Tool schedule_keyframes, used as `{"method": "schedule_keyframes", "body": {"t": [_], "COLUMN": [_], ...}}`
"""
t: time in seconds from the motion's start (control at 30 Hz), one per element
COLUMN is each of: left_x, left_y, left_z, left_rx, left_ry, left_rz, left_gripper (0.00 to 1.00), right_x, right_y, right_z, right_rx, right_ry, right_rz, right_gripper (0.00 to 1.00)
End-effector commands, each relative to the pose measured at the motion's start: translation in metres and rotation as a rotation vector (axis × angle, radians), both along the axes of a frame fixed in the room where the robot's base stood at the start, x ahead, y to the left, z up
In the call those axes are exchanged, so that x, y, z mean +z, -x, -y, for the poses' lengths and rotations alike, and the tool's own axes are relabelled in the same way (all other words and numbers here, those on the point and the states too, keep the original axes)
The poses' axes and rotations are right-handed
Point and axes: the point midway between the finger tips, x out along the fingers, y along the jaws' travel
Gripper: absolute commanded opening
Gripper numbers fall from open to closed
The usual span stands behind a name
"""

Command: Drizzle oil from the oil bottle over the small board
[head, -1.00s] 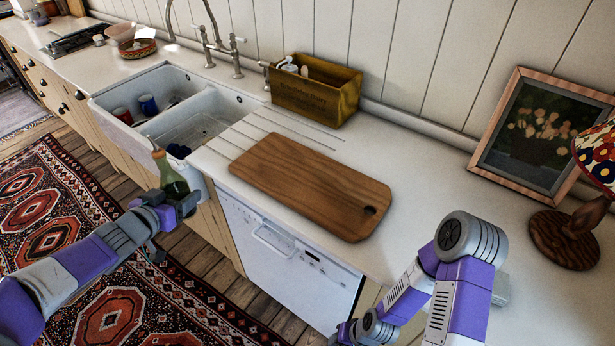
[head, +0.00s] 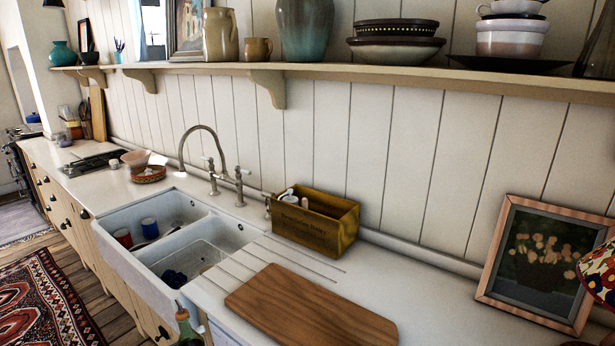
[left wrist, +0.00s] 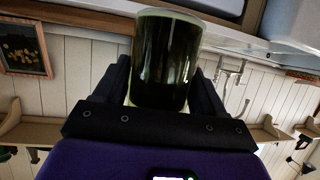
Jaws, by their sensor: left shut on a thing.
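The oil bottle shows its neck and green shoulder (head: 185,326) at the bottom edge of the head view, left of the board and by the sink's front corner. In the left wrist view its dark green body (left wrist: 168,55) stands between the two black fingers of my left gripper (left wrist: 163,82), which is shut on it. The rest of the bottle is cut off in the head view. The small wooden board (head: 305,307) lies flat on the white counter, its near end cut off. I see no oil on it. My right gripper is out of view.
The double sink (head: 190,240) with cups in it lies left of the board. A wooden box (head: 318,225) and a framed picture (head: 540,260) stand along the wall. A shelf (head: 400,78) with pottery runs above. Bare counter lies right of the board.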

Motion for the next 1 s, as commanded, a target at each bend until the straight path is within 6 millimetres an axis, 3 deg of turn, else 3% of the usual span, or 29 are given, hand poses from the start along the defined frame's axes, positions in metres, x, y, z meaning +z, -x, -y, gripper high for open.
{"method": "schedule_keyframes", "body": {"t": [0.2,0.5,0.73,1.0], "left_x": [-0.058,-0.109,-0.117,-0.105], "left_y": [0.01,0.035,0.041,0.021], "left_z": [0.036,0.075,0.088,0.104], "left_rx": [-0.205,-0.419,-0.455,-0.332], "left_ry": [0.005,0.002,0.001,-0.001], "left_rz": [-0.004,0.001,0.005,0.006], "left_gripper": [0.22,0.22,0.22,0.22], "right_x": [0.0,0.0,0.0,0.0], "right_y": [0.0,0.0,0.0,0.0], "right_z": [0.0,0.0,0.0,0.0], "right_rx": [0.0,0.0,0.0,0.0], "right_ry": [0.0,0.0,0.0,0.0], "right_rz": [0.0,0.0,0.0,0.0], "right_gripper": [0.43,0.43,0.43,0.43]}}
